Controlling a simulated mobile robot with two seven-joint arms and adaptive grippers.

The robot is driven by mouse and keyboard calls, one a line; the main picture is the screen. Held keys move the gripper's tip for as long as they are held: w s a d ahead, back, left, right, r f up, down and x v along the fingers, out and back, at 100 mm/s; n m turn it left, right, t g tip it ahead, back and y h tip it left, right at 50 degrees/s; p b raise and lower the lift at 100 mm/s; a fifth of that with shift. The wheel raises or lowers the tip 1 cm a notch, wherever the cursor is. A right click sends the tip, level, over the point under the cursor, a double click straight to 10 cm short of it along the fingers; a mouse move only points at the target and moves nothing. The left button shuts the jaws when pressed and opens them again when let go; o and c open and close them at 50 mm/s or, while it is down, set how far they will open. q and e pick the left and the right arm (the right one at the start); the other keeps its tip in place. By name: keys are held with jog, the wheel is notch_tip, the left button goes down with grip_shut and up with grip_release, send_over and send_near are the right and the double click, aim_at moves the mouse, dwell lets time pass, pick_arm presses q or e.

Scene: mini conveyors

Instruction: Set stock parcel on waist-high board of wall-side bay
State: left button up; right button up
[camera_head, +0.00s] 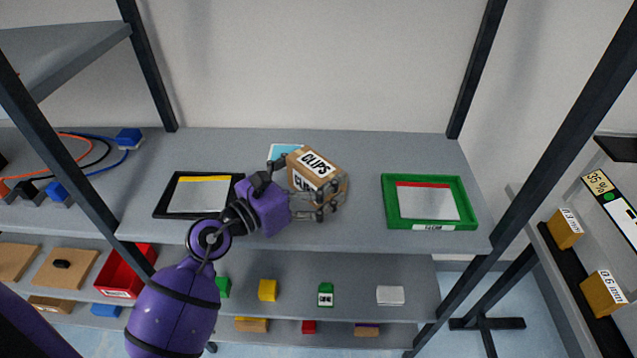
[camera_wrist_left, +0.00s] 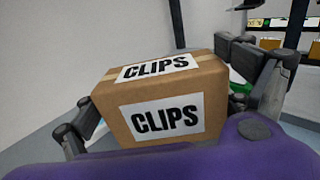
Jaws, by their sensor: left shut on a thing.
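The stock parcel is a brown cardboard box (camera_head: 304,179) with white labels reading CLIPS. My left gripper (camera_head: 318,195) is shut on it, with fingers on both sides of the box. In the left wrist view the box (camera_wrist_left: 180,98) fills the space between the fingers, slightly tilted. The box is over the middle of the grey waist-high board (camera_head: 345,150) of the bay against the wall. I cannot tell whether its underside touches the board, because the gripper hides it. My right gripper is not in view.
A black-framed tray (camera_head: 160,206) lies left of the box, and a green-framed tray (camera_head: 387,204) lies to its right. A light blue item (camera_head: 284,152) is partly hidden behind the box. Dark uprights (camera_head: 477,65) flank the bay. The board between box and green tray is clear.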

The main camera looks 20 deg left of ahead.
pick_arm(q)
jog(key=shift+w+f, duration=0.2)
jog(key=shift+f, duration=0.05)
jog(key=f, duration=0.1)
jog(key=f+b, duration=0.1)
jog(key=f, duration=0.1)
jog(key=shift+w+d+f, duration=0.15)
jog(key=shift+w+f, duration=0.1)
jog(key=shift+w, duration=0.1)
jog(key=shift+f, duration=0.25)
jog(key=o, duration=1)
jog(key=shift+o, duration=0.2)
